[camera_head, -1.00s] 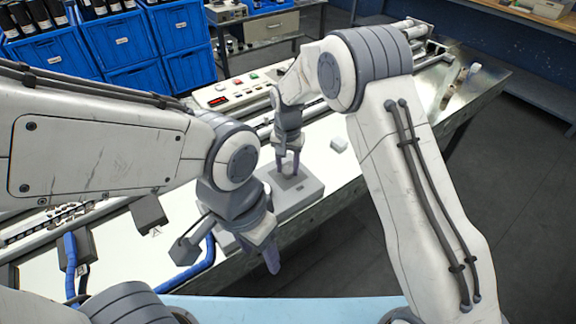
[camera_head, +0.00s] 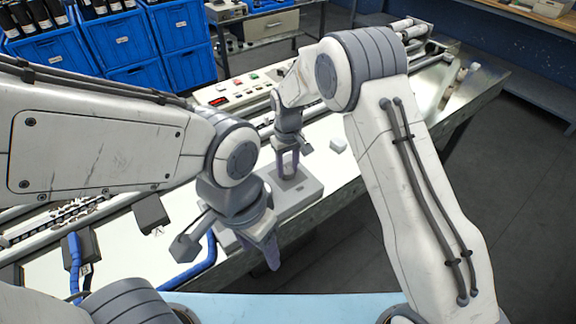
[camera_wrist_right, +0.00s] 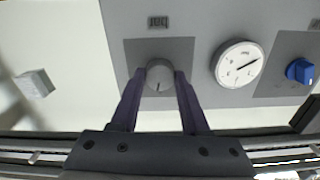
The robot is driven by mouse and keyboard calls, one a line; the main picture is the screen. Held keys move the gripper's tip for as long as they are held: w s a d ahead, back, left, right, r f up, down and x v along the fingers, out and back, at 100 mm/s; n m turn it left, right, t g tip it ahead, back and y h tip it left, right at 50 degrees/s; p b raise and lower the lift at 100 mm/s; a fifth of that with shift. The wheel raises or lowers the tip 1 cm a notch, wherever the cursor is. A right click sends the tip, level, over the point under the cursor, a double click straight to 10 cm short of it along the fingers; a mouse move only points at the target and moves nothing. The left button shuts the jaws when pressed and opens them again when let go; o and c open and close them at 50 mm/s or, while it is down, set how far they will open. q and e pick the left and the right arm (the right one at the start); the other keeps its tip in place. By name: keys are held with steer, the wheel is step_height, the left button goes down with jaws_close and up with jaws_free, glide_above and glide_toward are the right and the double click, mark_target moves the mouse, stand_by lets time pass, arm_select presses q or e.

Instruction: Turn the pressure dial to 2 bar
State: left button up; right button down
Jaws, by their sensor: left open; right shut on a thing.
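The pressure dial is a round grey knob (camera_wrist_right: 159,76) on a dark square plate, with a dark mark towards its lower edge in the right wrist view. My right gripper (camera_wrist_right: 160,82) is shut on it, one finger on each side. In the head view the right gripper (camera_head: 288,172) points down onto the grey control box (camera_head: 308,191). A round white gauge (camera_wrist_right: 238,64) sits right of the dial; its needle points to the upper right, and its numbers are too small to read. My left gripper (camera_head: 262,248) is open and empty, in front of the box.
A blue knob (camera_wrist_right: 300,71) is right of the gauge. A small white block (camera_head: 338,145) lies on the bench beside the box. A panel with buttons and a red display (camera_head: 217,101) is behind. Blue hoses (camera_head: 200,265) run at the front left.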

mark_target(287, 170)
steer(key=shift+r+n, duration=0.1)
steer(key=shift+n, duration=1.1)
steer(key=shift+w+n, duration=0.1)
steer(key=shift+n, duration=0.2)
steer(key=shift+c, duration=1.9)
jaws_free()
step_height(287, 170, up, 10)
steer(key=b, duration=0.1)
steer(key=shift+r, duration=0.2)
